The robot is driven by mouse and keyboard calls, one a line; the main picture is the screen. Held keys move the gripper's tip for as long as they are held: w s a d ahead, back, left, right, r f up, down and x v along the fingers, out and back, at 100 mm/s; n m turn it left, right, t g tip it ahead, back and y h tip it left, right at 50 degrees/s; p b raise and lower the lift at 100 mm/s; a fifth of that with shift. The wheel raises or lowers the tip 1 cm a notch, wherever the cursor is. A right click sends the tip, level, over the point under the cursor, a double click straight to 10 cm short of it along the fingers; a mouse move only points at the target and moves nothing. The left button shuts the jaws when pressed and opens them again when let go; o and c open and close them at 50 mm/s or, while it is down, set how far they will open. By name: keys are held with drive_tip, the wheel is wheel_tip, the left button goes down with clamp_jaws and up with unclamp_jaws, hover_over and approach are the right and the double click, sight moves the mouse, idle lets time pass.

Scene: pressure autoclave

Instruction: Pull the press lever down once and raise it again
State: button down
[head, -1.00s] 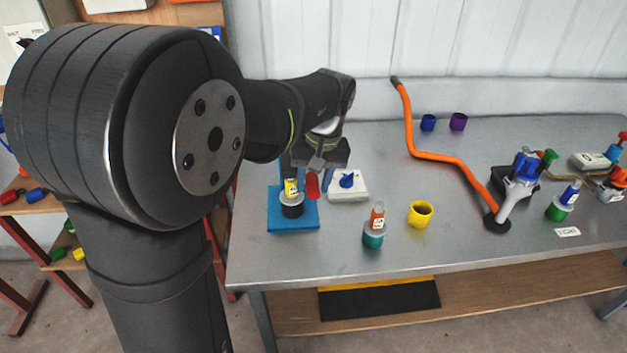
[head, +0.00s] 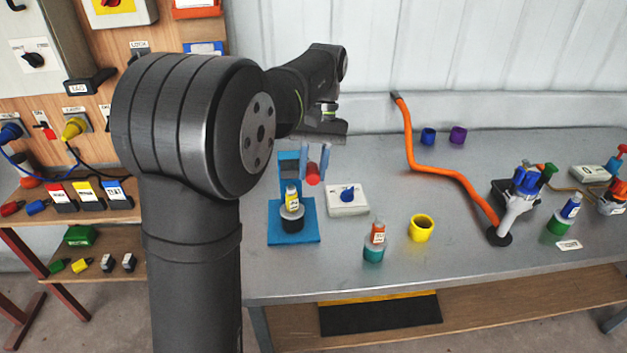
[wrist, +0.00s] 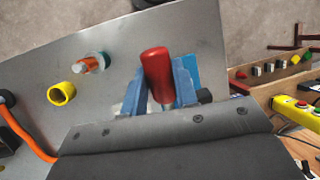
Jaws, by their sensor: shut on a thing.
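The press has a blue base (head: 280,236) and a blue column (head: 289,165) on the bench. Its lever ends in a red cylindrical handle (head: 313,174), which stands beside and to the right of the column. A bottle with a yellow label (head: 292,197) stands upright on the press base. My gripper (head: 314,164) is above the bench with its two blue fingers on either side of the red handle. In the wrist view the handle (wrist: 157,72) sits between the fingers and sticks out past them. The lever's arm behind the handle is mostly hidden.
A white box with a blue knob (head: 348,196) is just right of the press. A bottle with an orange label (head: 377,238) and a yellow cup (head: 421,228) stand farther right. An orange hose (head: 443,164) crosses the bench.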

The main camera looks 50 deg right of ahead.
drive_tip(key=shift+w+d+r, duration=0.25)
drive_tip(key=shift+r, duration=0.3)
drive_tip(key=c, duration=1.1)
unclamp_jaws()
drive_tip(key=shift+c, duration=0.2)
drive_tip(key=shift+f, duration=0.1)
